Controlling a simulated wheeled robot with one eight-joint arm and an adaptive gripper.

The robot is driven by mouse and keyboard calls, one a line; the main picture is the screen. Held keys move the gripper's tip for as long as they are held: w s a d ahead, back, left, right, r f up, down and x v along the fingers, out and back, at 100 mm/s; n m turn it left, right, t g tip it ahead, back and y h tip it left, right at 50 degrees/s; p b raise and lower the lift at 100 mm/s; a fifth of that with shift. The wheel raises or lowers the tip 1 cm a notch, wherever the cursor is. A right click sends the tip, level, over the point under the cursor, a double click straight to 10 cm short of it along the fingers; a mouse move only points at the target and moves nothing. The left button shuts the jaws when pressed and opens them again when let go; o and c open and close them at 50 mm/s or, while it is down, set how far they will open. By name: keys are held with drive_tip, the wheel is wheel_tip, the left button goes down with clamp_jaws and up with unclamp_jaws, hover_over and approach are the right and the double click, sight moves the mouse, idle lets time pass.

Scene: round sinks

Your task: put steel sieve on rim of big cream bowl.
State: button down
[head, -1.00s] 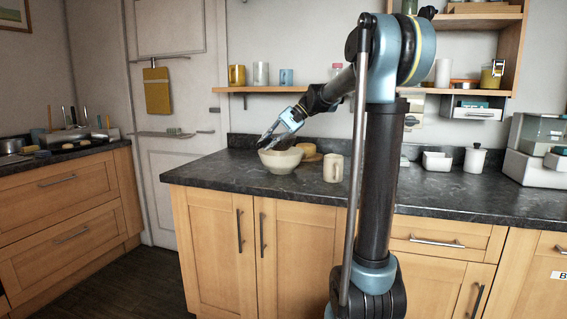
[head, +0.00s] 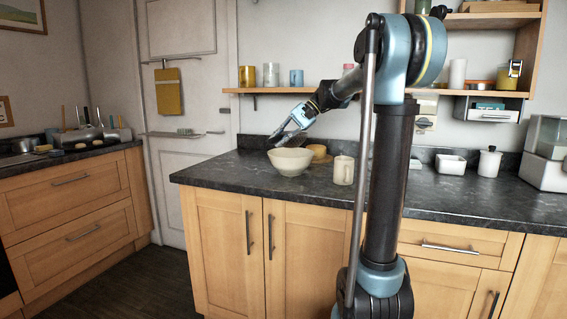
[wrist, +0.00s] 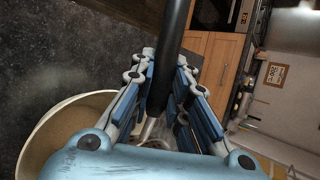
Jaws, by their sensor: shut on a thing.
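The big cream bowl (head: 290,163) stands on the dark counter, left of the cream mug, in the head view. Its rim and inside show at the lower left of the wrist view (wrist: 40,140). My gripper (head: 276,138) is just above the bowl's back left rim, pointing down and left. In the wrist view, my gripper (wrist: 165,75) is shut on a long dark handle, that of the steel sieve (wrist: 162,45). A bit of bare metal shows below the fingers. The sieve's basket is mostly hidden by my gripper, and whether it touches the bowl cannot be told.
The cream mug (head: 344,170) stands just right of the bowl. A round tan thing (head: 319,151) lies behind it. A white box (head: 450,164) and a lidded white pot (head: 489,162) stand further right. A shelf (head: 300,90) with cups hangs above. The counter's front is clear.

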drive_tip(key=shift+f, duration=3.6)
drive_tip(key=c, duration=1.8)
unclamp_jaws()
drive_tip(key=v, duration=1.2)
drive_tip(key=shift+s, duration=0.1)
